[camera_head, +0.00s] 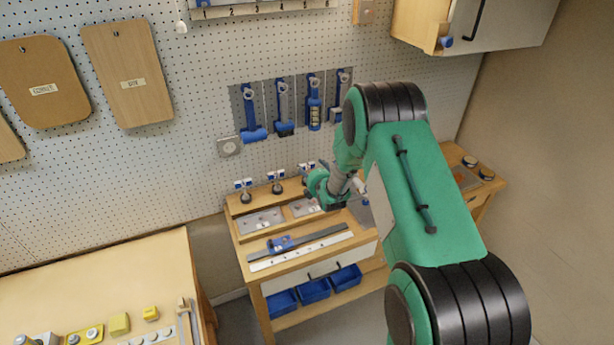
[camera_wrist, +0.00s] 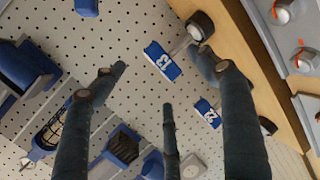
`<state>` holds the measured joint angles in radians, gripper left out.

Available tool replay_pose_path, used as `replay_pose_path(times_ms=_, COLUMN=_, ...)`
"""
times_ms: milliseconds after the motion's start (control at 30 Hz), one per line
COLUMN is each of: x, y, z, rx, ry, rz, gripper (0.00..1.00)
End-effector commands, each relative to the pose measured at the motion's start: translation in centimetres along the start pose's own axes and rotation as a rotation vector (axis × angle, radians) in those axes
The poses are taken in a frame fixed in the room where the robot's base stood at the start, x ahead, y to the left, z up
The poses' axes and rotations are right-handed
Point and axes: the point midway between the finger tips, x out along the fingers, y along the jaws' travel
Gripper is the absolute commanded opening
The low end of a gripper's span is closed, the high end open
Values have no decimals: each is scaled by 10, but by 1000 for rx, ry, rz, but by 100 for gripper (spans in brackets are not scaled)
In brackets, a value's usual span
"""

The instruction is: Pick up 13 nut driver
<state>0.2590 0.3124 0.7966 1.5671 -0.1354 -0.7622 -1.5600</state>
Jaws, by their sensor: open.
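In the wrist view, a blue tag marked 13 (camera_wrist: 163,62) shows with a shaft and a black round end (camera_wrist: 201,25), which I take as the 13 nut driver. It lies beyond my gripper's open fingers (camera_wrist: 158,75), close to the right fingertip; I cannot tell if they touch. Nothing is held between the fingers. A second blue tag marked 12 (camera_wrist: 208,113) sits lower right, partly behind the right finger. In the head view, my gripper (camera_head: 335,190) is over the back right of the small bench, and the tag numbers there are too small to read.
The small bench (camera_head: 262,276) carries a ruler (camera_head: 300,253), a blue-handled tool (camera_head: 283,243) and metal plates (camera_head: 260,221). Blue bins (camera_head: 314,290) sit below. A wall cabinet (camera_head: 500,25) is at upper right.

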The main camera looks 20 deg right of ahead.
Motion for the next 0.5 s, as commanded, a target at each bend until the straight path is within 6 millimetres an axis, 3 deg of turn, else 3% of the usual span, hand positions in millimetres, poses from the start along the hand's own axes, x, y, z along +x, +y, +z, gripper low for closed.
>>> replay_pose_path(times_ms=500, x=43, y=-2, z=-2, rx=0, ry=0, rz=0, gripper=73)
